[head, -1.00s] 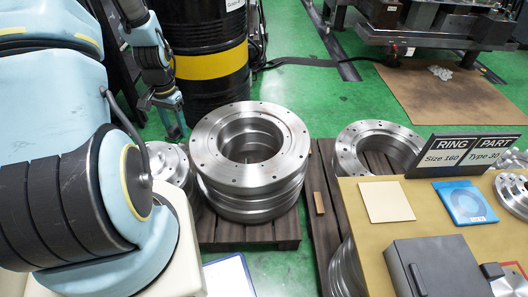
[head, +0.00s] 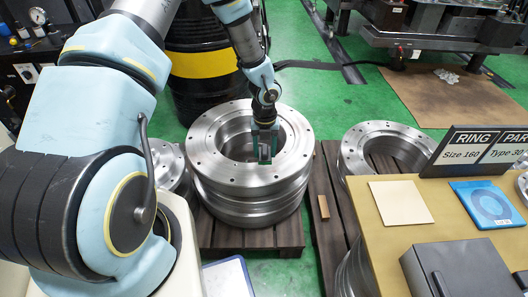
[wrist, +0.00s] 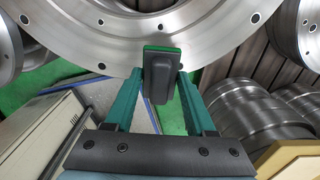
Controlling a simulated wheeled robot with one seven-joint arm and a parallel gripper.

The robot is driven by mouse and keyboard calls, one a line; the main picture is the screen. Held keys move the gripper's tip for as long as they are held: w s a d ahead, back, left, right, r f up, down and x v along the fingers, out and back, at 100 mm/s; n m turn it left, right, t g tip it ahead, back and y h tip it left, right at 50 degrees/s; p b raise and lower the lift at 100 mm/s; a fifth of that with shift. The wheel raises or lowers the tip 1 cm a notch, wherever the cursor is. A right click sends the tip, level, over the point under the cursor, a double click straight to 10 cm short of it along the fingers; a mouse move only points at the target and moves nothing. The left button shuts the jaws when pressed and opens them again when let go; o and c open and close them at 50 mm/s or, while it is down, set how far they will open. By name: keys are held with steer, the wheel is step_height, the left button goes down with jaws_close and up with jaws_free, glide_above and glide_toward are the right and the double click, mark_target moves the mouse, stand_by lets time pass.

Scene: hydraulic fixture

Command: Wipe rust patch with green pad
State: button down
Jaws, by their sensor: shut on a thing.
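My gripper (head: 265,148) is over the near right part of a stacked steel ring (head: 215,172), beside its central hole. In the wrist view, its green fingers (wrist: 160,78) are shut on a dark grey block with a green face, the green pad (wrist: 162,50). The pad's green edge is at the ring's flange (wrist: 215,30); I cannot tell whether it touches. I make out no rust patch on the ring in either view; the pad and gripper cover part of the surface.
The ring stack stands on a dark wooden pallet (head: 228,239). A black barrel with a yellow band (head: 205,63) stands behind. Another ring stack (head: 365,138) and a tan table (head: 385,245) with a sign (head: 480,150) are to the right.

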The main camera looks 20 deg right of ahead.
steer(key=b, duration=0.6)
glide_above(264, 173)
steer(key=shift+w+d+f, duration=0.1)
steer(key=shift+d+f, duration=0.05)
steer(key=shift+f, duration=2.8)
steer(key=shift+f+b, duration=0.55)
steer(key=shift+f, duration=0.4)
steer(key=shift+d+r+p, duration=0.15)
steer(key=shift+d+p, duration=0.6)
steer(key=shift+d, duration=0.75)
steer(key=shift+w+d+f+p, duration=0.1)
steer(key=shift+d+p, duration=0.1)
steer(key=shift+d, duration=0.8)
steer(key=shift+d+f+p, duration=0.1)
steer(key=shift+d+p, duration=0.05)
steer(key=shift+d, duration=0.8)
steer(key=shift+r, duration=0.15)
steer(key=shift+p, duration=0.3)
steer(key=shift+a+f+p, duration=0.2)
steer(key=shift+a+p, duration=0.5)
steer(key=shift+a, duration=2.8)
